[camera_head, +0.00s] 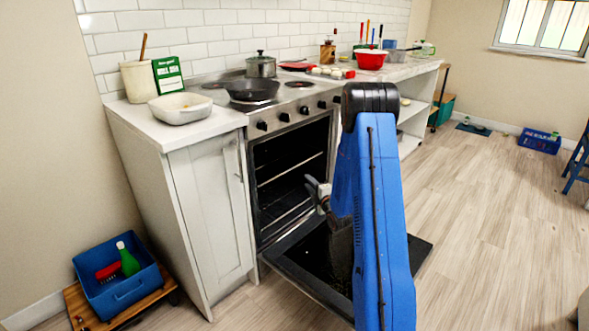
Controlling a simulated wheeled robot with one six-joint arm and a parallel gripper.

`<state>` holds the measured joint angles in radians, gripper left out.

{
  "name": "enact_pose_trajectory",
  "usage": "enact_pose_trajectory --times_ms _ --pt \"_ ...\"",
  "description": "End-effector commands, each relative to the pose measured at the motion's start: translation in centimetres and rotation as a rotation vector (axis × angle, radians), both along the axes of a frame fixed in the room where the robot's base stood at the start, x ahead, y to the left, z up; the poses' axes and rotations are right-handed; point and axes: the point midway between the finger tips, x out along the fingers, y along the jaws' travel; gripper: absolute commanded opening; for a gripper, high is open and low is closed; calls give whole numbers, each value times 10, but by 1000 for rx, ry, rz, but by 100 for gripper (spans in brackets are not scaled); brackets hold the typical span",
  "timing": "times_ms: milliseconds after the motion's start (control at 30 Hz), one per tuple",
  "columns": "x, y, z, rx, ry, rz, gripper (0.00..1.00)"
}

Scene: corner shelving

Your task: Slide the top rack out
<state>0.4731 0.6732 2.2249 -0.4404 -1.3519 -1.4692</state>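The oven (291,170) stands in the counter with its door (305,262) folded down open. Inside the dark cavity, the top rack (291,176) shows as thin metal bars running across, with a lower rack (289,218) beneath it. My gripper (314,187) is at the oven opening, above the open door and near the right side of the racks. Part of it is hidden behind my blue arm. I cannot tell whether its fingers are open or shut, or whether it touches a rack.
A black pan (252,90) and a grey pot (261,66) stand on the stove. A white dish (180,108) is on the left counter. The floor at right (480,200) is mostly clear.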

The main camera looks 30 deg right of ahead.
Motion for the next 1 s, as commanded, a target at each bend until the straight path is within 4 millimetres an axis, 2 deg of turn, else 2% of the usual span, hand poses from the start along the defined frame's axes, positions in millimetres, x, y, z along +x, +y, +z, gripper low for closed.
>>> enact_pose_trajectory --times_ms 700,1000 --pt "124 -4 -1 1 2 1 28" --pt "153 -6 0 2 2 0 28"
